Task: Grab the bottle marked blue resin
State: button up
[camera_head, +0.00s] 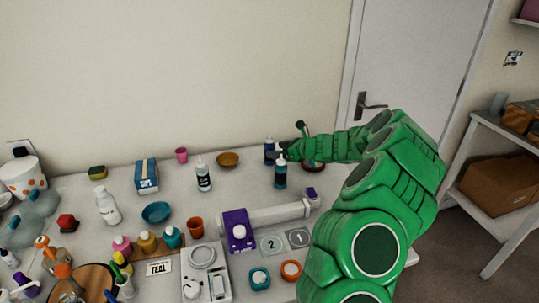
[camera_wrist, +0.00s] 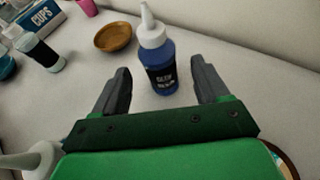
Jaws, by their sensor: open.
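A dark blue bottle with a white nozzle cap (camera_wrist: 160,68) stands upright between the fingers of my gripper (camera_wrist: 161,76) in the wrist view. Its dark label carries pale lettering too blurred to read surely. The fingers are open, with a gap on each side of the bottle. In the head view the blue bottle (camera_head: 269,150) stands near the back of the bench, just left of my gripper (camera_head: 282,154). A teal-blue bottle with a dark label (camera_head: 280,176) stands in front of it, nearer the camera.
A wooden bowl (camera_head: 228,159) and a dark-labelled bottle (camera_head: 204,178) stand to the left. A blue-and-white box (camera_head: 147,177) is farther left. A purple-and-white device (camera_head: 238,232) and a white roll (camera_head: 280,213) lie in front. A pale nozzle shape (camera_wrist: 38,160) is close at lower left in the wrist view.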

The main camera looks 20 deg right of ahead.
jog(key=x, duration=0.4)
jog(key=shift+s+f, duration=0.1)
jog(key=shift+f, duration=0.15)
jog(key=shift+w+a+f, duration=0.2)
jog(key=shift+w+a, duration=0.1)
jog(key=shift+w, duration=0.1)
jog(key=c, duration=1.1)
